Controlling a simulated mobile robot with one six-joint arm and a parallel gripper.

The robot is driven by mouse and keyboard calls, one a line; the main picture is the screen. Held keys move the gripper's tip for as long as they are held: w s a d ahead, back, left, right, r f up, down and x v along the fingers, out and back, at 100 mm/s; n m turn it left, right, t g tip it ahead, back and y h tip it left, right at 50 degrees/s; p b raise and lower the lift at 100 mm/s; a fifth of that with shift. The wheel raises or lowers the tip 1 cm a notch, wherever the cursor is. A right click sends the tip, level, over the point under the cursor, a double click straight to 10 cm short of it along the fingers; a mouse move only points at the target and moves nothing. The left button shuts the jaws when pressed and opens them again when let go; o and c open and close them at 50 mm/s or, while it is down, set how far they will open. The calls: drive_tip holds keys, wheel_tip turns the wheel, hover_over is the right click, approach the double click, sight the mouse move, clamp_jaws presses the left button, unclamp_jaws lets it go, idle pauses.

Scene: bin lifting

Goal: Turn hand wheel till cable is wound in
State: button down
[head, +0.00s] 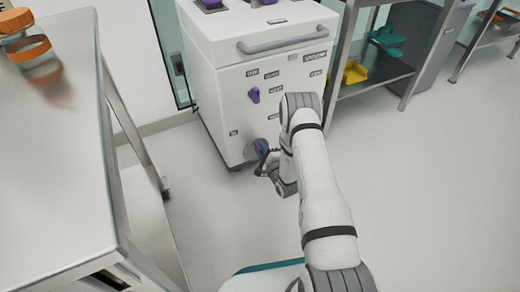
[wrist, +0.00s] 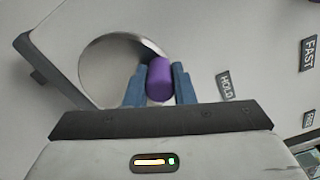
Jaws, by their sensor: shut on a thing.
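The hand wheel (wrist: 100,65) is a round grey disc low on the front of a white cabinet (head: 220,115). In the wrist view a purple handle (wrist: 159,76) stands out at the wheel's right side. My gripper (wrist: 159,88) is shut on this handle, with one blue finger on each side. In the head view my gripper (head: 266,162) is at the wheel (head: 250,149), low on the cabinet front, and partly hides it. I cannot make out a cable in either view.
The cabinet front carries a purple knob (head: 254,95), a grey bar handle (head: 286,38) and several labels. A metal table (head: 50,170) stands at left, with an orange-lidded jar (head: 30,48). A shelf rack (head: 372,85) stands at right. The floor at right is clear.

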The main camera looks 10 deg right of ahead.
drive_tip(key=c, duration=1.2)
unclamp_jaws()
drive_tip(key=shift+s, duration=0.1)
drive_tip(key=p+v, duration=0.2)
drive_tip(key=v, duration=0.5)
drive_tip(key=shift+s+p, duration=0.3)
drive_tip(key=shift+p, duration=0.1)
drive_tip(key=shift+d, duration=0.1)
